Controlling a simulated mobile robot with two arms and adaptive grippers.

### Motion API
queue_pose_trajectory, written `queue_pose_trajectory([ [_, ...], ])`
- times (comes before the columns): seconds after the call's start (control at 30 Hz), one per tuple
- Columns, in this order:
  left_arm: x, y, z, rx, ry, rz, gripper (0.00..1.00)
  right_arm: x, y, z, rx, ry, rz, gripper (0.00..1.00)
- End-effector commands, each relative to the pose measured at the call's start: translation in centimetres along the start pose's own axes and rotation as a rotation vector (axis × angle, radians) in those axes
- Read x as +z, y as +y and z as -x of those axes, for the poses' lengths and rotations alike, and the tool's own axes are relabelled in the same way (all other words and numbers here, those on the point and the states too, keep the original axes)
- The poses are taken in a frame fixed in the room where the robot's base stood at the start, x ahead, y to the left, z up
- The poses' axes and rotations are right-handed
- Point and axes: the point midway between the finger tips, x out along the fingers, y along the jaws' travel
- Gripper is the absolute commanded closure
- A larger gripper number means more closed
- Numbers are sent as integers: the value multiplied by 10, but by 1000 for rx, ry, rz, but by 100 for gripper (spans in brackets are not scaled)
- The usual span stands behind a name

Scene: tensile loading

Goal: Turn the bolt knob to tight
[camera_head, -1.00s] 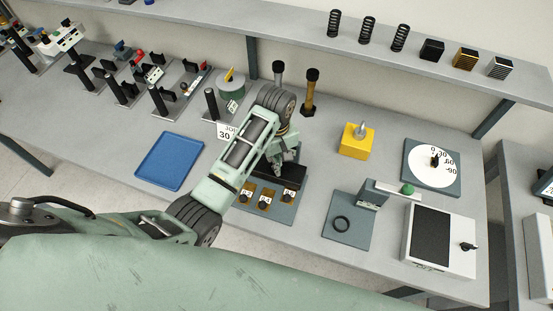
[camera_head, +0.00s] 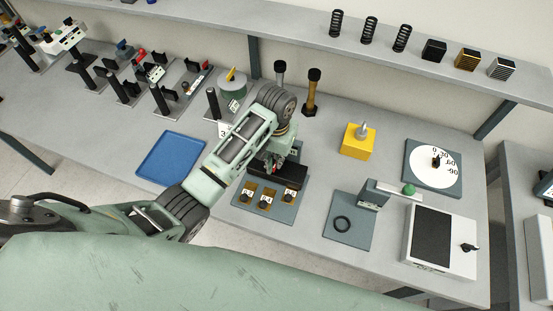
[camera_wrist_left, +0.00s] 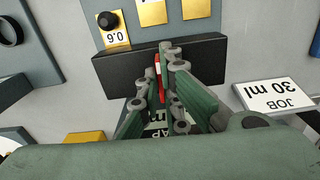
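My left gripper (camera_head: 274,166) reaches over a grey station plate (camera_head: 282,211) with a black block (camera_head: 291,175). In the left wrist view its fingers (camera_wrist_left: 166,62) converge at the black block (camera_wrist_left: 212,56), with a narrow red piece (camera_wrist_left: 158,66) between or just behind the tips. I cannot tell whether they grip it. Several small black knobs on gold labels, one knob (camera_wrist_left: 108,19) marked 0.6, sit on the plate's front part. I cannot tell which part is the bolt knob; my gripper and forearm hide part of the station. My right gripper is out of view.
A blue tray (camera_head: 170,158) lies left of the station. A JOB 30 ml sign (camera_wrist_left: 277,97) stands close by. A yellow block (camera_head: 357,141), a round dial (camera_head: 432,165) and a white device (camera_head: 454,254) are to the right.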

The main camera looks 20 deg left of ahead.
Motion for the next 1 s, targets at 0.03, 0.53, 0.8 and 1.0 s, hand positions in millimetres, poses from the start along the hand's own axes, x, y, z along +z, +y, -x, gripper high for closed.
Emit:
queue_pose_trajectory([
  [0.03,-1,-1,1,-1,4,-20,100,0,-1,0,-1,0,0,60],
  [0.53,-2,-1,2,0,4,-102,100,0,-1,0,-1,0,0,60],
  [0.8,-2,-1,2,0,5,-100,93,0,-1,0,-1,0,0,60],
  [1.0,-1,-1,1,0,3,-100,77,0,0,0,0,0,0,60],
])
